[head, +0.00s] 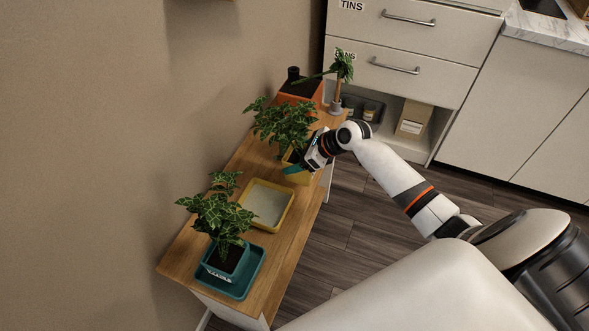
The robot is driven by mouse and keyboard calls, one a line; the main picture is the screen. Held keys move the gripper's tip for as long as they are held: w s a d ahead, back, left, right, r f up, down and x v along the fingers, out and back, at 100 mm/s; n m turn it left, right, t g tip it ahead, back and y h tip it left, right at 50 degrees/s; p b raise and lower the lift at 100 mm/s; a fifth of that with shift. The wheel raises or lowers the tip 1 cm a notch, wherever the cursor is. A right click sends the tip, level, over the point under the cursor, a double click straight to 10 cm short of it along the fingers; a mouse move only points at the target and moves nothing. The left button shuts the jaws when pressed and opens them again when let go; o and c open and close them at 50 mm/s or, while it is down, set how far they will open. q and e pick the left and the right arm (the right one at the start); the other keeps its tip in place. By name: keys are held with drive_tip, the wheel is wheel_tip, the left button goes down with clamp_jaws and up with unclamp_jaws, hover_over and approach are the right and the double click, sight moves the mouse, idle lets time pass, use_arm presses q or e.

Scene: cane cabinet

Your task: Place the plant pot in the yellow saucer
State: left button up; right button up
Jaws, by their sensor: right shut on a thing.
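A leafy plant in a yellow pot (290,174) stands at the middle of the wooden cabinet top, upright as far as I can see. My right gripper (296,168) is shut on the pot's near right side, and its wrist hides part of the pot. The yellow saucer (288,211), square with a pale inside, lies empty on the cabinet top, just in front of and left of the pot. I cannot tell whether the pot touches the wood. My left gripper is not in view.
A second leafy plant in a teal pot (226,262) stands in a teal saucer (243,287) at the near end of the cabinet top (180,257). An orange house-shaped object (301,91) and a small palm-like plant (343,66) are at the far end. The wall runs along the left.

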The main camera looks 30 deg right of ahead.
wheel_tip(320, 180, down, 3)
drive_tip(key=shift+a+f+b, duration=0.1)
drive_tip(key=shift+f+b, duration=0.1)
drive_tip(key=shift+b, duration=0.25)
drive_tip(key=shift+f, duration=0.2)
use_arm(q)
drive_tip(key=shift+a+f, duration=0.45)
use_arm(e)
drive_tip(key=shift+f, duration=0.1)
drive_tip(key=o, duration=1.4)
drive_tip(key=shift+s+r, duration=0.2)
drive_tip(key=shift+r, duration=0.1)
use_arm(q)
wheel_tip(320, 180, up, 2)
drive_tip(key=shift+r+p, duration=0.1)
drive_tip(key=shift+p, duration=1.05)
use_arm(e)
drive_tip(key=v, duration=1.1)
drive_tip(key=shift+s, duration=0.15)
